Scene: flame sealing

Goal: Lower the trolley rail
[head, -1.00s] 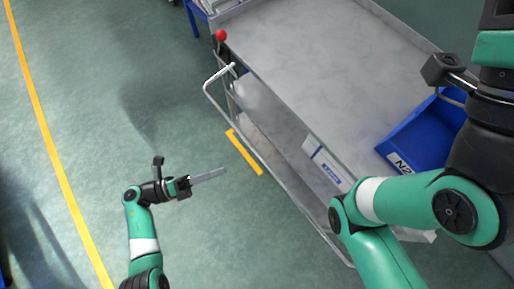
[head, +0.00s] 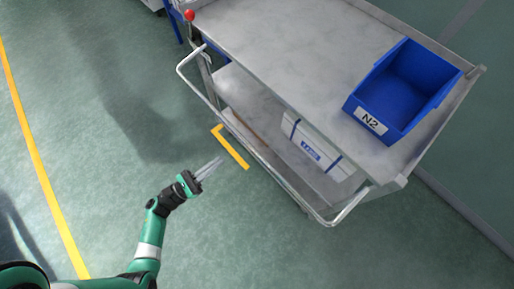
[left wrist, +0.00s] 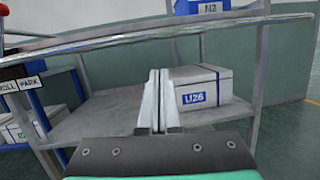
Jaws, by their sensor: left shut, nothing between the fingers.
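The trolley rail (head: 265,160) is a silver tube hinged out along the trolley's long side, with bent ends. In the left wrist view the rail (left wrist: 190,32) crosses the upper part of the picture. The trolley (head: 290,40) is grey metal with an upper top and a lower shelf. My left gripper (head: 217,164) is shut and empty over the floor, to the left of the rail and apart from it. In the left wrist view its fingertips (left wrist: 160,71) are together, below the rail in the picture. My right gripper is in neither current view.
A blue bin marked N2 (head: 405,88) stands on the trolley top. A white box with blue straps (head: 312,145) is on the lower shelf. A red knob (head: 189,15) is at the trolley's corner. Open green floor (head: 110,110) lies left, with yellow markings (head: 232,148).

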